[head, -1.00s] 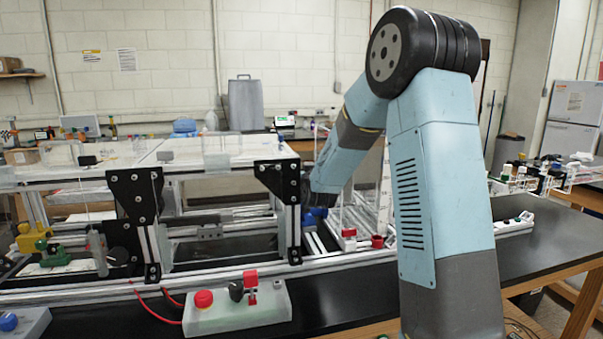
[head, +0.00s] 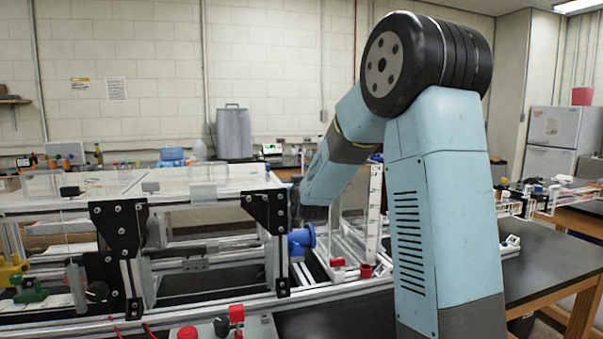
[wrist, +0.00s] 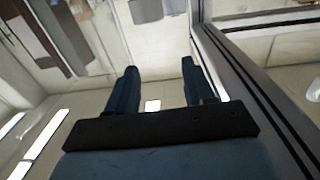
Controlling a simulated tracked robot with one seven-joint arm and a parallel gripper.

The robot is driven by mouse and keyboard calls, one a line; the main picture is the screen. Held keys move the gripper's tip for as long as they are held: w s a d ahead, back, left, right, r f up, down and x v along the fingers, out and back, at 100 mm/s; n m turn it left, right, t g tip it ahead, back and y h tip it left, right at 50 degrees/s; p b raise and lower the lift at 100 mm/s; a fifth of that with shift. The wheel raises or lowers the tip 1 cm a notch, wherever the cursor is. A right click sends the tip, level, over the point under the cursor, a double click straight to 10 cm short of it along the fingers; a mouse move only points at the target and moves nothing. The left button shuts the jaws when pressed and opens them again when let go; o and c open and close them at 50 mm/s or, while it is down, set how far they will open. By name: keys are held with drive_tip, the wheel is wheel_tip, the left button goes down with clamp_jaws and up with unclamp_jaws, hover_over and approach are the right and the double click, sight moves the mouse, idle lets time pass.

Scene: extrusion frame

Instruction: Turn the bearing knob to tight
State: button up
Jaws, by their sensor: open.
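Which part is the bearing knob is not clear. A black round knob (head: 97,291) sits low on the left of the extrusion frame (head: 180,315). Another black knob (head: 222,326) is on the pale control box at the bottom edge. A blue round fitting (head: 301,238) stands beside the frame's right black bracket, just below the end of my arm. My gripper (wrist: 158,68) shows in the wrist view with its two dark blue fingers apart and nothing between them. In the head view my gripper cannot be made out clearly. No knob shows between the fingers in the wrist view.
Black brackets (head: 266,225) and clear panels (head: 235,178) stand on the frame left of my arm. A red button (head: 187,333) and a red switch (head: 237,313) are on the control box. A rail runs close along the right of my gripper in the wrist view. The black bench (head: 520,265) at right has clear room.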

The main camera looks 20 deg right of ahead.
drive_tip(key=s+r, duration=0.7)
drive_tip(key=s, duration=0.4)
drive_tip(key=shift+s, duration=0.25)
drive_tip(key=shift+o, duration=0.2)
drive_tip(key=shift+f, duration=0.1)
